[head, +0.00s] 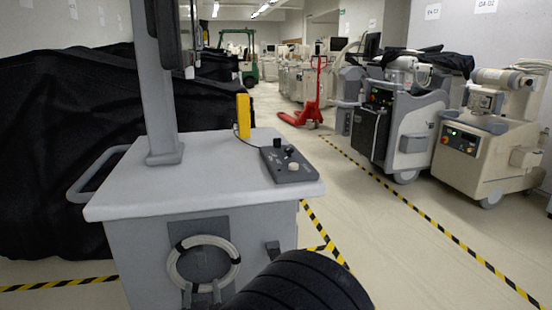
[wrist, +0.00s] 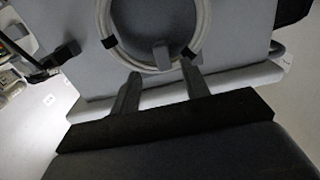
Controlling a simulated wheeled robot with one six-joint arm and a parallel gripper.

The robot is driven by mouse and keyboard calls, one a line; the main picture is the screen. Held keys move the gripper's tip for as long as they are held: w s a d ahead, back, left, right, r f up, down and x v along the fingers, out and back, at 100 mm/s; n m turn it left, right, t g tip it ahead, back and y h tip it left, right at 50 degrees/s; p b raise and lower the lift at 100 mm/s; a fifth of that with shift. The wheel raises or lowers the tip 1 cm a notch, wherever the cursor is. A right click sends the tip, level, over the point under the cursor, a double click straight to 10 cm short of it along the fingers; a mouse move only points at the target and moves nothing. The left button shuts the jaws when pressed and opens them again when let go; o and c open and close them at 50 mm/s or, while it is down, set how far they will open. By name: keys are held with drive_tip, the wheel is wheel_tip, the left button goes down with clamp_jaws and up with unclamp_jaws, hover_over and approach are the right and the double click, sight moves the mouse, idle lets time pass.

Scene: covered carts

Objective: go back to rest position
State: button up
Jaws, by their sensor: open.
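My gripper (wrist: 160,68) is open, with its two grey fingers apart in the wrist view. The fingertips are close to the lower edge of a white coiled cable (wrist: 207,38) with black bands. The coil hangs on the front of a grey cart; a small grey tab shows at its lower edge. Whether the fingers touch the coil, I cannot tell. In the head view the coil (head: 171,268) is on the cart's front panel, and my gripper (head: 201,290) shows at its lower part. My dark arm covers the bottom middle.
The grey cart (head: 120,195) carries a column, a yellow block (head: 243,116) and a control box (head: 290,165). A black-covered cart (head: 60,130) stands left. Beige machines (head: 490,150) stand right. A red pallet jack (head: 310,105) is farther back. The floor right of the cart is clear.

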sight(199, 267)
drive_tip(key=b+x, duration=0.1)
drive_tip(key=x, duration=0.7)
drive_tip(key=m, duration=0.1)
drive_tip(key=m+b, duration=0.1)
drive_tip(key=m, duration=0.1)
drive_tip(key=shift+s+a, duration=0.15)
drive_tip(key=shift+a, duration=0.15)
drive_tip(key=shift+s+a+r+m+b, duration=0.15)
drive_tip(key=shift+m+b, duration=0.15)
drive_tip(key=shift+m, duration=0.4)
drive_tip(key=shift+w+a+r+m+b, duration=0.1)
drive_tip(key=shift+m+b, duration=0.2)
drive_tip(key=shift+m, duration=0.4)
drive_tip(key=shift+f, duration=0.1)
